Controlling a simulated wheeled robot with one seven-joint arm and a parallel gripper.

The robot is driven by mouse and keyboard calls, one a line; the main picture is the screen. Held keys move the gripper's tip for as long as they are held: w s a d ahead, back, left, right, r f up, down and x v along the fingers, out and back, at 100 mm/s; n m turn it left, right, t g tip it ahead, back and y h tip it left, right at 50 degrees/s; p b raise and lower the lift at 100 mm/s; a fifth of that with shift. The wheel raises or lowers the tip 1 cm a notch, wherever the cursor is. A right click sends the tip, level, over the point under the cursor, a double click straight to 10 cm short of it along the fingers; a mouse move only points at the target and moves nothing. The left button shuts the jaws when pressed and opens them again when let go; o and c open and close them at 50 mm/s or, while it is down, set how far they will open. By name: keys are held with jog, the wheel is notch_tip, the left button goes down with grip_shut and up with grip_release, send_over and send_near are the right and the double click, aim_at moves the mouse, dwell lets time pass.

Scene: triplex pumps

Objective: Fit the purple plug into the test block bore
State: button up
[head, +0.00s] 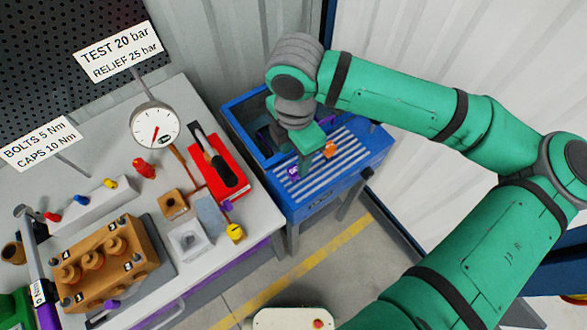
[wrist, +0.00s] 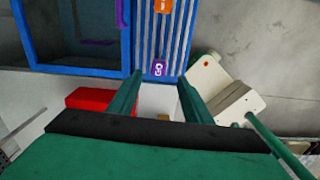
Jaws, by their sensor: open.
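A small purple plug (head: 293,172) with white marking sits on the slatted right part of the blue wash bin. In the wrist view the purple plug (wrist: 159,68) lies just beyond and between my fingertips. My gripper (head: 307,163) points down over the slats, open and empty; in the wrist view its fingers (wrist: 159,84) are spread apart. A small tan block with a dark round bore (head: 175,203) stands on the bench; it looks like the test block. Its bore appears empty.
An orange piece (head: 330,150) lies on the slats near the purple one. The bin's blue rim (head: 262,172) surrounds the slats. A red tray (head: 218,168), gauge (head: 155,128) and orange pump block (head: 105,262) crowd the bench. A yellow knob (head: 235,232) stands near its edge.

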aim_at(294, 170)
jog(key=shift+s+f, duration=0.1)
jog(key=shift+f, duration=0.45)
jog(key=shift+w+f, duration=0.15)
jog(key=shift+f, duration=1.15)
jog(key=shift+w+f, duration=0.1)
jog(key=shift+f, duration=1.2)
grip_shut()
